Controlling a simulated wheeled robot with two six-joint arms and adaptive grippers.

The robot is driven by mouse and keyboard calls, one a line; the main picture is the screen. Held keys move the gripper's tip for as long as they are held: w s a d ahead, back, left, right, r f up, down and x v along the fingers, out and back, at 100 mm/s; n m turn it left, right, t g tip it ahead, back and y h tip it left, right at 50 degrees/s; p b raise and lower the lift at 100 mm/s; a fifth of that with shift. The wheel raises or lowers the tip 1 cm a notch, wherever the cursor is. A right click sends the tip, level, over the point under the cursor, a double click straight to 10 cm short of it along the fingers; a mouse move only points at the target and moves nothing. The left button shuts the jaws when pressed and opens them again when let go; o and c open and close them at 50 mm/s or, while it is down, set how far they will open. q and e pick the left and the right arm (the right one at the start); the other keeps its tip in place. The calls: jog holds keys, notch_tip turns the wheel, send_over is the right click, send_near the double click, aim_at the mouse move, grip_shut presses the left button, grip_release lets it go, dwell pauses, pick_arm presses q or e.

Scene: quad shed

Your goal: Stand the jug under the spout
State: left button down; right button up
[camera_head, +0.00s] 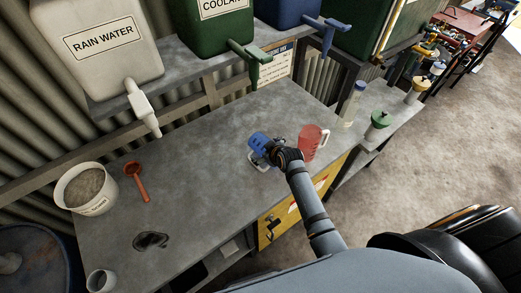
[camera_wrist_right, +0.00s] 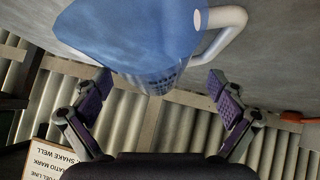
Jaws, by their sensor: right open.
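A blue jug (camera_head: 257,141) stands on the grey bench, right of its middle. In the right wrist view the blue jug (camera_wrist_right: 140,35) is just beyond my fingers, with its pale handle at the upper right. My right gripper (camera_head: 270,153) is beside it, fingers spread; in the wrist view the gripper (camera_wrist_right: 162,92) is open, with the jug's lower part between the fingertips. I cannot tell whether they touch. A red jug (camera_head: 312,142) stands just right of the gripper. White (camera_head: 142,108), green (camera_head: 252,62) and blue (camera_head: 328,30) spouts overhang the bench. My left gripper is out of view.
The rain water tank (camera_head: 105,55) and other tanks stand on a shelf above the bench. A white bucket (camera_head: 85,190), a red scoop (camera_head: 137,182), a dark patch (camera_head: 151,241) and a white cup (camera_head: 100,281) are at left. The bench middle (camera_head: 205,175) is clear.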

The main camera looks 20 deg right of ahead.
jog(key=shift+x, duration=1.3)
jog(key=shift+s+r, duration=0.1)
jog(key=shift+r, duration=0.05)
jog(key=c, duration=1.3)
jog(key=shift+c, duration=0.2)
